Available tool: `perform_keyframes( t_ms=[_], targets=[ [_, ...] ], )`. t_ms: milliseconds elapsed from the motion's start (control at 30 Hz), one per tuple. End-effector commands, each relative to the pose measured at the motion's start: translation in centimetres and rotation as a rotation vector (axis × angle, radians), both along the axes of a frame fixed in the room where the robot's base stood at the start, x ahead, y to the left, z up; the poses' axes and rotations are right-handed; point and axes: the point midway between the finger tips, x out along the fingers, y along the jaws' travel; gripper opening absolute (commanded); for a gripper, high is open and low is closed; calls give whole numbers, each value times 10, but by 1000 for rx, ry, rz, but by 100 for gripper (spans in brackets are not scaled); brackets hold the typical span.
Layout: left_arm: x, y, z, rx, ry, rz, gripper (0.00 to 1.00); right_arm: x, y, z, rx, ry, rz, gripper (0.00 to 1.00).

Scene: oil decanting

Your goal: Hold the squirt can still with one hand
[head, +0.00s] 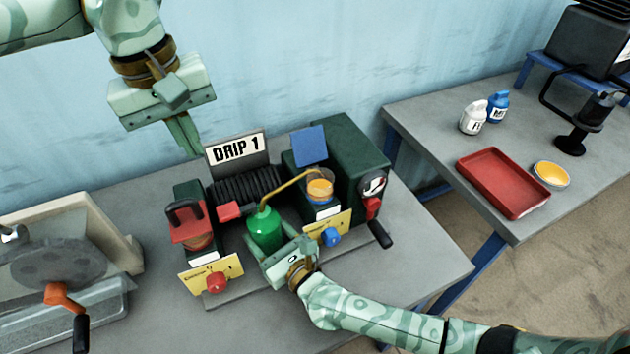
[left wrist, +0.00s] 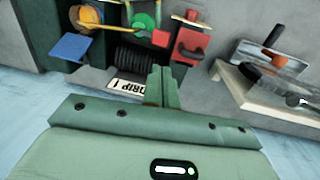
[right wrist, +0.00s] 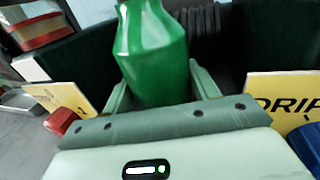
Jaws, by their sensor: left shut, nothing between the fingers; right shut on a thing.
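The green squirt can (head: 265,229) stands upright at the front middle of the DRIP 1 machine. Its yellow spout (head: 290,186) slants up to the right and ends over the round cup (head: 320,188) with orange contents. My right gripper (head: 281,252) is shut on the can's body. In the right wrist view the can (right wrist: 150,50) sits between the two fingers. My left gripper (head: 188,140) is shut and empty, raised above and behind the machine's left part. In the left wrist view its closed fingers (left wrist: 160,88) are near the DRIP 1 sign (left wrist: 127,87).
The machine has a red-lidded cup (head: 190,222) at left, a blue flap (head: 310,146) and a dark green box (head: 355,160) at right. The right table holds a red tray (head: 503,182), yellow bowl (head: 551,173), white bottle (head: 474,117) and blue bottle (head: 497,106).

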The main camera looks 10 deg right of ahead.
Motion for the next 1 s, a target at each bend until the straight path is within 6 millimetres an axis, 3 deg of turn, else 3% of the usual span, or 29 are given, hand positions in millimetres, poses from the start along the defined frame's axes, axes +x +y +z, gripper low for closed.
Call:
perform_keyframes(
  t_ms=[233, 633, 767, 1000],
  targets=[
    [2, -14, 3, 97, 17, -2, 0, 0, 0, -1, 0, 1, 1, 27],
    [2, -14, -2, 108, 22, 0, 0, 0, 0, -1, 0, 1, 0, 27],
    [2, -14, -18, 108, 23, 0, 0, 0, 0, -1, 0, 1, 0, 27],
    [2, -14, -69, 107, 26, -1, 0, 0, 0, -1, 0, 1, 0, 27]
  ],
)
